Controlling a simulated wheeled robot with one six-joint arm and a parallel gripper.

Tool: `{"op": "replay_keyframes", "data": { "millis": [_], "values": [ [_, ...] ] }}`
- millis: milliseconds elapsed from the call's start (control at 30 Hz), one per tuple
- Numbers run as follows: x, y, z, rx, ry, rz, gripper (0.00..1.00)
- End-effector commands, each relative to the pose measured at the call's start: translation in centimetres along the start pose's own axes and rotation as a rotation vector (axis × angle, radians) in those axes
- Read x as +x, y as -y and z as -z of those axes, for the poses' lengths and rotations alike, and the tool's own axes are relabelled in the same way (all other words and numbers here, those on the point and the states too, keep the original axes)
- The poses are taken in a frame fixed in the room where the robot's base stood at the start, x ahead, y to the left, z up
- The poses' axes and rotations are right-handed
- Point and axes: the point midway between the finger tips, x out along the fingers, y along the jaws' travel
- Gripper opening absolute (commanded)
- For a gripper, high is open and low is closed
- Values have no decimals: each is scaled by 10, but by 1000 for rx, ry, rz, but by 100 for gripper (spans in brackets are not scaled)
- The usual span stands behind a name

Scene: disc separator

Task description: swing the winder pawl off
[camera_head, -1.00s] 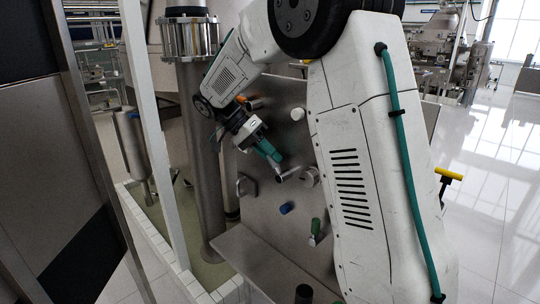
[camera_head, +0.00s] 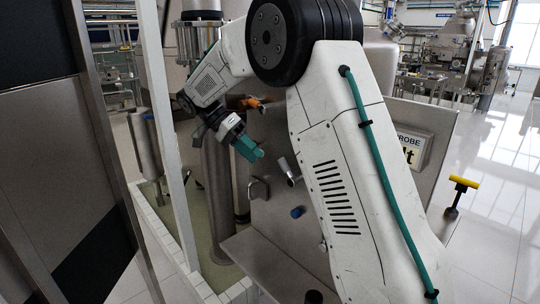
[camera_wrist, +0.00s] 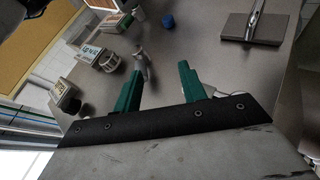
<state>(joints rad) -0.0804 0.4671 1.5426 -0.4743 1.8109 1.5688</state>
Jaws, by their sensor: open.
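A short silver lever (camera_head: 287,170) sticks out from the grey panel, tilted, with its upper end to the left; my arm hides what lies right of it. It looks like the winder pawl, but no readable label confirms this. In the wrist view a silver lever (camera_wrist: 143,64) shows beside the left fingertip; I cannot tell whether they touch. My gripper (camera_head: 251,151) has green fingers and is left of and above the lever, with a gap in the head view. In the wrist view the gripper (camera_wrist: 161,68) is open, with only bare panel between its fingers.
A blue knob (camera_head: 297,212) and a metal handle (camera_head: 259,188) sit on the panel (camera_head: 268,222). Labelled knobs (camera_wrist: 108,62) show at left in the wrist view. A steel column (camera_head: 217,190) stands left of the panel. An orange part (camera_head: 253,102) is above my gripper.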

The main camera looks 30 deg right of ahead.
Motion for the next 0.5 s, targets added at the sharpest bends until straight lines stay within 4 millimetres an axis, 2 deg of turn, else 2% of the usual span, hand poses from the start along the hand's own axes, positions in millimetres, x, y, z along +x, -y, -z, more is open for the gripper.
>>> {"op": "replay_keyframes", "data": {
  "millis": [200, 500],
  "values": [
    [-23, 18, -12, 0, 0, 2, 41],
    [-29, 22, -15, 1, 1, 0, 41]
  ]
}}
